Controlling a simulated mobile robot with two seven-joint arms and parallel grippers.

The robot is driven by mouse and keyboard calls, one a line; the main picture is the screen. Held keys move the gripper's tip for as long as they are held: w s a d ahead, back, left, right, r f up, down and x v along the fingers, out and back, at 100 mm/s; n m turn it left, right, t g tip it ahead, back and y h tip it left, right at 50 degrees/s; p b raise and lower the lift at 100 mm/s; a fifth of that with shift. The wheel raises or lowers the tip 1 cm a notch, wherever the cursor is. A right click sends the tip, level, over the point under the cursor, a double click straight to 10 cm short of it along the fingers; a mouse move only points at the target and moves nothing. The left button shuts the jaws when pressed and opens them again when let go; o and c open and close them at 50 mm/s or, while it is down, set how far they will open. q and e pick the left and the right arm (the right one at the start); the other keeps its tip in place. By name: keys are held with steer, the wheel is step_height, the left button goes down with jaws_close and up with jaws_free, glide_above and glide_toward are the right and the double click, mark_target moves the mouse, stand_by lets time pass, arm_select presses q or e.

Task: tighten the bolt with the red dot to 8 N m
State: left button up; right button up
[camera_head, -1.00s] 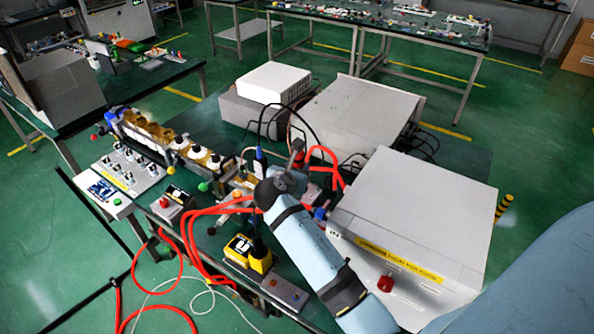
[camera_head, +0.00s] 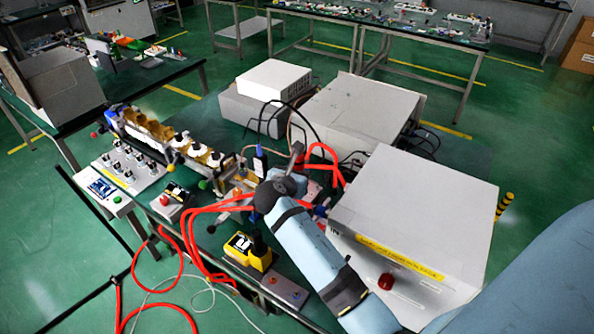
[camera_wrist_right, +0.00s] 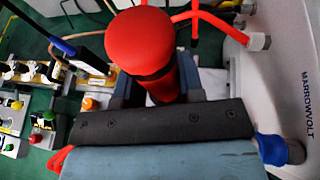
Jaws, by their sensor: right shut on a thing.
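My right gripper (camera_head: 290,172) is at the middle of the bench, mostly hidden behind its own dark wrist in the head view. In the right wrist view the gripper (camera_wrist_right: 158,84) is shut on a tool with a thick red handle (camera_wrist_right: 140,42) and a black band. The handle's rounded end points toward the wrist camera, and its far end is hidden. I cannot make out the bolt with the red dot in either view. My left gripper is not in view.
Red cables (camera_head: 190,245) loop around the bench's front edge. A yellow device (camera_head: 240,249) stands at the front. A large light-grey box (camera_head: 420,205) is right of my arm, with another grey box (camera_head: 360,112) behind it. A row of white and amber parts (camera_head: 165,142) stands left.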

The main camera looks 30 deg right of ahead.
mark_target(295, 166)
steer(key=shift+f+b, duration=0.45)
steer(key=shift+f, duration=1.6)
steer(key=shift+p, duration=0.65)
steer(key=shift+s+f, duration=0.1)
steer(key=shift+f, duration=0.95)
stand_by(2.0)
steer(key=shift+r, duration=4.65)
